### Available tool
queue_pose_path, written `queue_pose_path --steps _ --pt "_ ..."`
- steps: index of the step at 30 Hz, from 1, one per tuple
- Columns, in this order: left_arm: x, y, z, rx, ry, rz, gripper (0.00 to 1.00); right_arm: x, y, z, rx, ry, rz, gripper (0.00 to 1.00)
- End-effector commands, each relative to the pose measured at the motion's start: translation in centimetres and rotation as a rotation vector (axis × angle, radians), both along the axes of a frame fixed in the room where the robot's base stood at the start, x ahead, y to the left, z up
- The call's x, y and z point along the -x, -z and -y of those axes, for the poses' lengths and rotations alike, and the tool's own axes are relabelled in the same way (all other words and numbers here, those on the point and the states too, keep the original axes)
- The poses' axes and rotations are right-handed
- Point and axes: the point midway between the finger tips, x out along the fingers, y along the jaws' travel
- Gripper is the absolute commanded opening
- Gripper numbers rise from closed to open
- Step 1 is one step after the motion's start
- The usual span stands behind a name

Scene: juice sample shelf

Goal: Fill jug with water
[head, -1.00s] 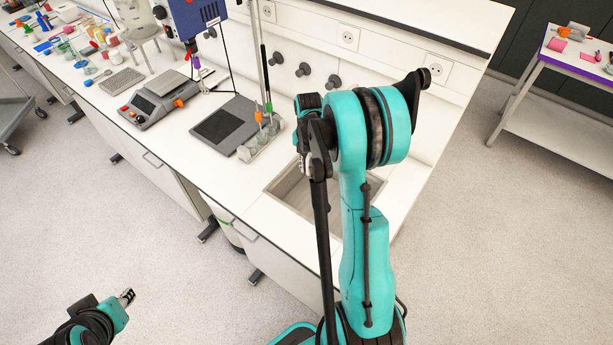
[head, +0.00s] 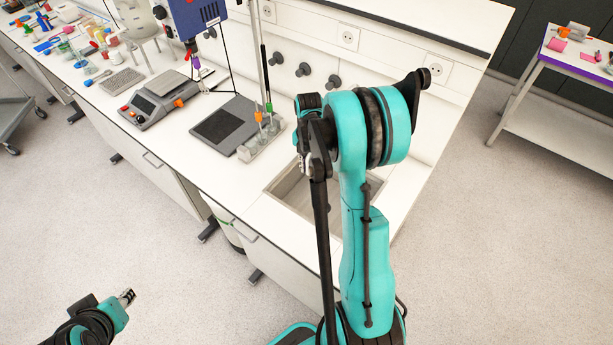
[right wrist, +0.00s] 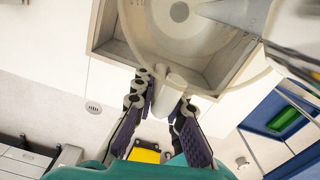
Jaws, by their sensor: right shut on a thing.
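In the right wrist view, a pale, see-through jug (right wrist: 205,42) shows from above with its round base and a handle (right wrist: 170,92). My right gripper (right wrist: 163,98) is shut on the handle, a finger on each side. The jug is over the sink (right wrist: 108,45), whose rim also shows in the head view (head: 277,189). In the head view my right arm hides the jug, the right gripper and part of the sink.
A stirring plate (head: 222,126) and a rack (head: 262,138) with upright tools stand left of the sink. A balance-like device (head: 155,100) is farther left. Wall knobs (head: 303,70) and sockets sit behind. A side table (head: 560,100) stands at the right, with clear floor before it.

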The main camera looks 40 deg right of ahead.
Motion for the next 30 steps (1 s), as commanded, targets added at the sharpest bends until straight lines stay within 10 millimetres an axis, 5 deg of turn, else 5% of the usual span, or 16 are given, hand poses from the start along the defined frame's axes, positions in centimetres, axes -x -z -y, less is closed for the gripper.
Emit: queue_pose_path --steps 14,30 --pt "0.0 0.1 0.0 0.000 0.000 0.000 0.32 0.3 0.0 -0.7 0.000 -0.001 0.000 0.00" --pt "0.0 1.3 0.0 0.000 0.000 0.000 0.32 4.1 0.0 -9.9 0.000 -0.004 0.000 0.00"
